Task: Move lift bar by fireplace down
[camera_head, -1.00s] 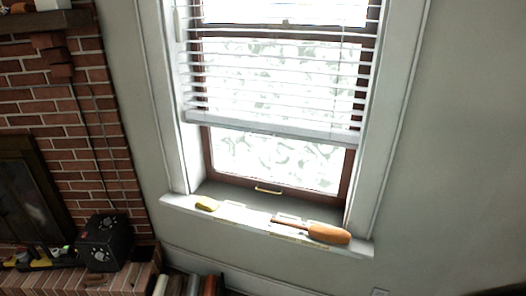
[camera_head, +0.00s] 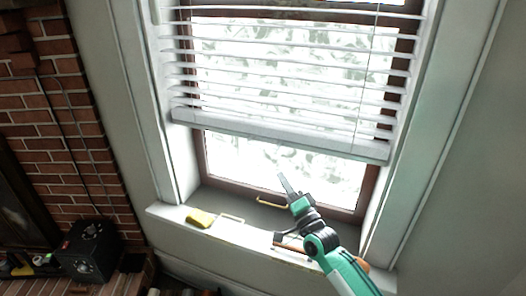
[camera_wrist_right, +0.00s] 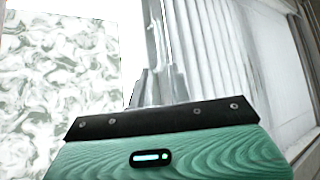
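A window blind hangs half down, with a thick white bottom bar (camera_head: 280,137) that tilts down to the right. A small gold handle (camera_head: 270,202) sits on the lower rail of the brown window sash. My right gripper (camera_head: 287,186) is in front of the lower glass, below the bottom bar and close to the right end of the gold handle. I see no contact with the bar, and its finger opening is unclear. The right wrist view shows a grey finger (camera_wrist_right: 145,88) beyond the green gripper body, with patterned glass to the left. My left gripper is out of view.
A yellow object (camera_head: 200,219) lies on the white sill (camera_head: 165,215). A wooden-handled tool (camera_head: 290,242) lies there too, partly hidden by my right arm. The brick fireplace (camera_head: 90,150) and a black box (camera_head: 88,250) stand at the left. White window trim borders both sides.

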